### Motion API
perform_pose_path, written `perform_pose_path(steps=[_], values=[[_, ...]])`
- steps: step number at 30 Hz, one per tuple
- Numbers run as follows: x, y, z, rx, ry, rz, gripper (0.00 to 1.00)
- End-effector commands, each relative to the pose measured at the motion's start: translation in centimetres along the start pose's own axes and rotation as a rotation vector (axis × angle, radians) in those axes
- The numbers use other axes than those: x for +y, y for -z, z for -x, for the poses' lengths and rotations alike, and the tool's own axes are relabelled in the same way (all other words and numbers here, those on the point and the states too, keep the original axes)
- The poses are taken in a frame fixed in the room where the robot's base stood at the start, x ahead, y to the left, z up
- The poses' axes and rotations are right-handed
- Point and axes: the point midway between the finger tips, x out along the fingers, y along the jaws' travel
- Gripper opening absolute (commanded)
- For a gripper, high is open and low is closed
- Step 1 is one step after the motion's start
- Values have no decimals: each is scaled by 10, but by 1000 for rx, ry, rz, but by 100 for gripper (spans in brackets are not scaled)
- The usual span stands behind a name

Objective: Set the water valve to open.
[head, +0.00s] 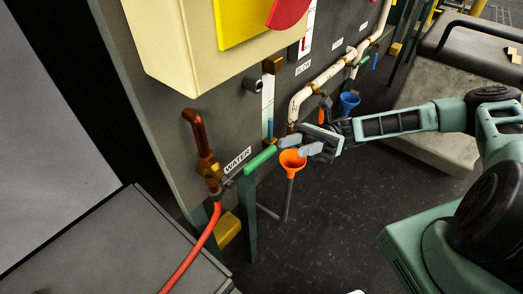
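The water valve is a brass body (211,171) on a copper pipe at the panel's lower left, beside the label WATER (237,160). Its green lever handle (261,160) points right and slightly up, crosswise to the upright pipe. My gripper (297,147) is just right of the handle's free end, with its fingers pointing left. The two grey fingers look spread, with nothing seen between them. They appear apart from the handle, though depth is hard to judge.
A red hose (206,242) runs down from the valve. An orange funnel (292,160) is directly below my fingers, and a blue funnel (348,102) is farther back. White pipes (300,103) run along the panel. A grey cabinet (125,245) stands at lower left. Dark floor lies open below.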

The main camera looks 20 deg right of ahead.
Motion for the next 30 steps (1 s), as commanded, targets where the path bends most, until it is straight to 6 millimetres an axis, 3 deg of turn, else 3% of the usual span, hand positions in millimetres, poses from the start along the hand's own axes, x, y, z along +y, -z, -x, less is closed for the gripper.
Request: perform_pose_path(steps=[9,15,21,30], values=[[1,-1,-68,-2,-4,0,37],[1,-1,-98,-1,-3,0,37],[0,0,-110,1,0,0,37],[0,0,-111,1,1,1,34]])
